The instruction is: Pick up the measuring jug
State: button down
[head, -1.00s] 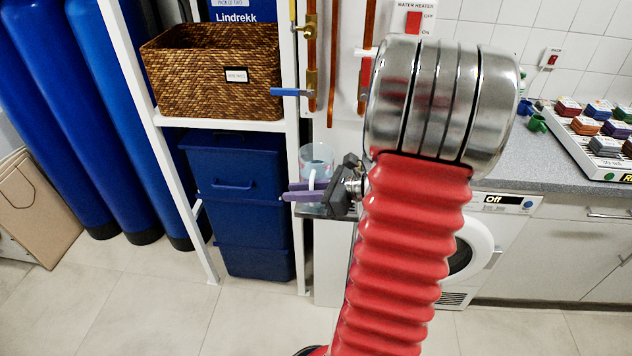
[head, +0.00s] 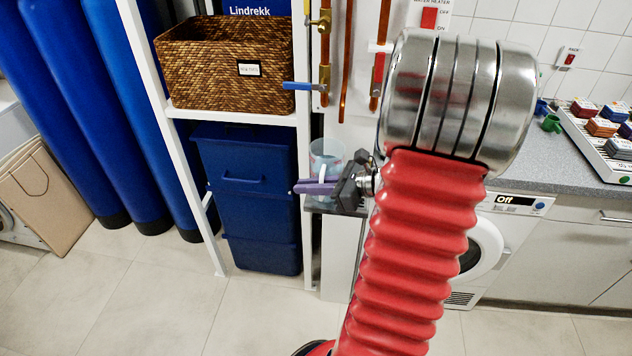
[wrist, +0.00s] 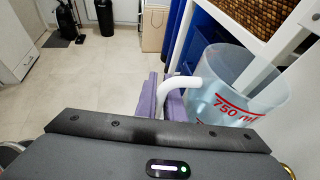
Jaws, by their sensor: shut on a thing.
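The measuring jug (head: 326,150) is clear and pale bluish, with a white handle. It is upright at the left end of the grey worktop, beside the white shelf post. I cannot tell whether its base touches the surface. In the wrist view the jug (wrist: 232,88) shows a red "750 ml" mark on its side. My gripper (head: 315,187) has purple fingers on the near side of the jug. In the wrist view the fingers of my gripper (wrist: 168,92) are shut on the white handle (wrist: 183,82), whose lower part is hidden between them.
A white shelf post (head: 303,200) stands close left of the jug. The shelf holds a wicker basket (head: 225,65) above blue bins (head: 243,180). Copper pipes with a blue-levered valve (head: 297,86) rise behind. A washing machine (head: 515,235) is to the right. The floor in front is clear.

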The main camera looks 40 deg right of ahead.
jog(key=shift+r, duration=0.15)
jog(key=f+v, duration=0.2)
jog(key=v, duration=0.7)
jog(key=s+f+v, duration=0.1)
jog(key=v, duration=0.7)
jog(key=shift+s+d+f, duration=0.2)
jog(key=shift+s+d, duration=0.3)
jog(key=shift+d, duration=0.05)
